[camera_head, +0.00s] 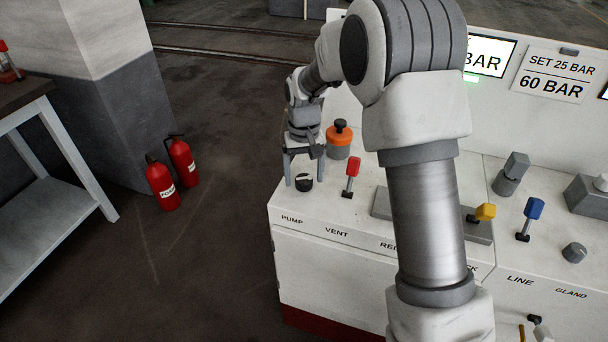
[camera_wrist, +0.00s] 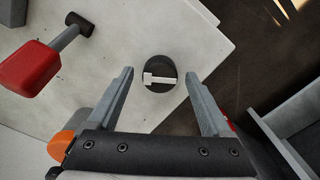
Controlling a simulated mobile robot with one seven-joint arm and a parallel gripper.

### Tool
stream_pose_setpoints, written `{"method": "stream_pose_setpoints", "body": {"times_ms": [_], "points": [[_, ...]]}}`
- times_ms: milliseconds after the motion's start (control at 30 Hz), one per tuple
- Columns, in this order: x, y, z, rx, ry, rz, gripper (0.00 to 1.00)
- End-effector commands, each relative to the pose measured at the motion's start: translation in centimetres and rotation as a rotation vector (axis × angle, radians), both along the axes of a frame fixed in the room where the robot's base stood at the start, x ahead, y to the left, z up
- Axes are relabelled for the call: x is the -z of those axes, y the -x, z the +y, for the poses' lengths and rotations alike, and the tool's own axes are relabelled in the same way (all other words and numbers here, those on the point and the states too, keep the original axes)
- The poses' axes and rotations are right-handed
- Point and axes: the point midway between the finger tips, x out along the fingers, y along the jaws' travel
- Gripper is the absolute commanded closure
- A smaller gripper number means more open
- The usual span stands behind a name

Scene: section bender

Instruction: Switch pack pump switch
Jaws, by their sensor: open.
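The pump switch (camera_head: 304,184) is a small black rotary knob with a white mark, on the console's left corner behind the printed word PUMP. In the wrist view the knob (camera_wrist: 161,66) is a dark disc with a white pointer bar lying across it. My gripper (camera_head: 303,173) points down over the knob with its fingers apart. In the wrist view my gripper (camera_wrist: 160,76) is open and empty, one finger on each side of the knob, with a gap on both sides. I cannot tell the exact height of the fingertips over the panel.
A red-handled lever (camera_head: 352,170) stands right of the knob, labelled VENT; it shows at upper left in the wrist view (camera_wrist: 28,65). The sloped display panel (camera_head: 503,100) rises at the back. Fire extinguishers (camera_head: 163,186) stand left on the floor.

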Motion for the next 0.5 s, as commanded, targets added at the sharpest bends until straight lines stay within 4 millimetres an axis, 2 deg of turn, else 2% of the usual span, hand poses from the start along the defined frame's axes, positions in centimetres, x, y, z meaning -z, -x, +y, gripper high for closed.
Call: {"method": "stream_pose_setpoints", "body": {"times_ms": [100,500], "points": [[-0.01,0.01,0.00,0.000,0.000,0.000,0.18],[-0.03,0.01,0.00,0.000,0.000,0.001,0.90]]}}
